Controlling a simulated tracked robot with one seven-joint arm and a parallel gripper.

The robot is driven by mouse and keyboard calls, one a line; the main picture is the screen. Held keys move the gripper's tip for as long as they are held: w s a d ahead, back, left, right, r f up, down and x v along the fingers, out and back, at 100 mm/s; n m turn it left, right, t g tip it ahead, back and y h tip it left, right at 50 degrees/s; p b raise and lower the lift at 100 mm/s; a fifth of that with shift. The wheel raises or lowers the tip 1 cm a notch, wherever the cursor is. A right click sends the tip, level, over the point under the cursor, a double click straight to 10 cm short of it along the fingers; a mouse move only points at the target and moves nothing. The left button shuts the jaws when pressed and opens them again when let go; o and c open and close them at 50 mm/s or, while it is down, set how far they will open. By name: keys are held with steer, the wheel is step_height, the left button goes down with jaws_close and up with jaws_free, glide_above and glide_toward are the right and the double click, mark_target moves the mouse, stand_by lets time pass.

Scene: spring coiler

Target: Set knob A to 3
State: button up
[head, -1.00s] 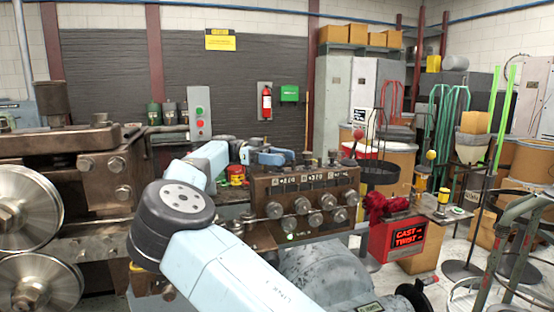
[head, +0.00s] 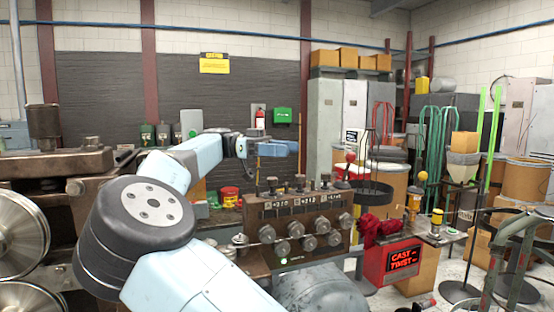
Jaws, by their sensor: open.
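The brown metal block (head: 300,232) of the coiler stands in the middle of the head view. Small dark knobs with stems stand along its top: a left knob (head: 272,184), a middle knob (head: 308,184) and a right knob (head: 325,180). Number windows (head: 308,204) on its front face are too small to read surely. Which knob is A cannot be told. My gripper (head: 280,148), at the end of my pale blue arm, is above and behind the block's left top, apart from the knobs. Its fingers are too small to make out clearly.
Several round metal rollers (head: 295,230) project from the block's front. Large steel wheels (head: 20,235) are at left. A red container (head: 229,196) stands behind the block.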

steer(key=s+d+r, duration=0.1)
steer(key=s+r, duration=0.1)
steer(key=s, duration=0.3)
steer(key=shift+s+d+r, duration=0.25)
steer(key=shift+d, duration=0.05)
steer(key=shift+c, duration=0.2)
